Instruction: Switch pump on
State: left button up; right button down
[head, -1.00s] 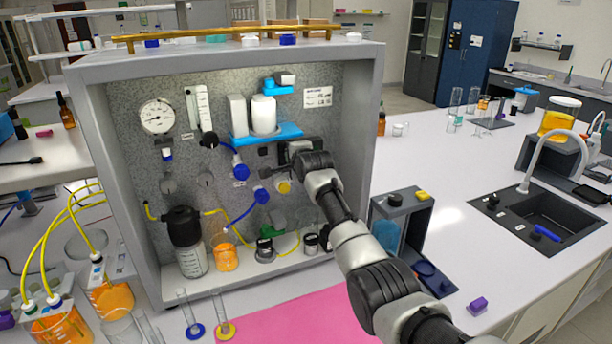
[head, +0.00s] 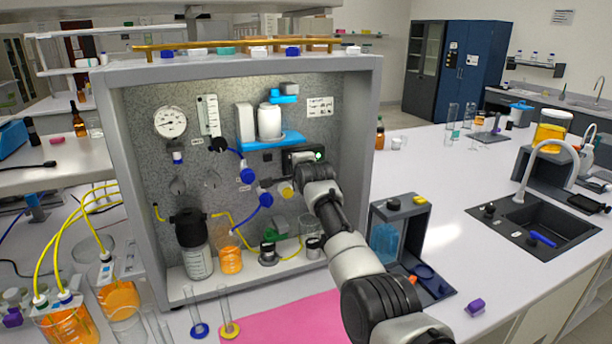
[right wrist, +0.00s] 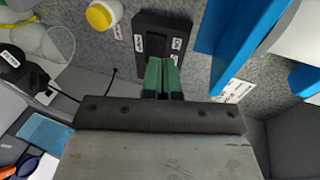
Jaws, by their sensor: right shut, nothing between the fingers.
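The box also shows in the right wrist view (right wrist: 146,20), with a recessed dark face and white labels. My right gripper (right wrist: 163,64) is shut and empty. Its green fingertips overlap the box's lower edge in that view; I cannot tell whether they touch it. In the head view my right arm reaches the panel just below the box, and its wrist hides part of that area. My left gripper is not in view.
A blue shelf (head: 270,141) with a white bottle (head: 269,122) is above the box. A yellow-capped part (right wrist: 103,14) is beside it. Blue tubing, a dark-topped bottle (head: 196,262) and an orange beaker (head: 230,260) crowd the rig. The counter to the right has free room.

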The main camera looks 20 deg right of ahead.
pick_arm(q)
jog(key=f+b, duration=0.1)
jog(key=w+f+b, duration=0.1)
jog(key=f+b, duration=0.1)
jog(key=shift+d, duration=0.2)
pick_arm(e)
jog(key=v, duration=0.8)
jog(key=shift+s+d, duration=0.25)
jog(key=shift+d, duration=0.05)
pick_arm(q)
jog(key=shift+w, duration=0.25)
pick_arm(e)
jog(key=shift+w+f, duration=0.1)
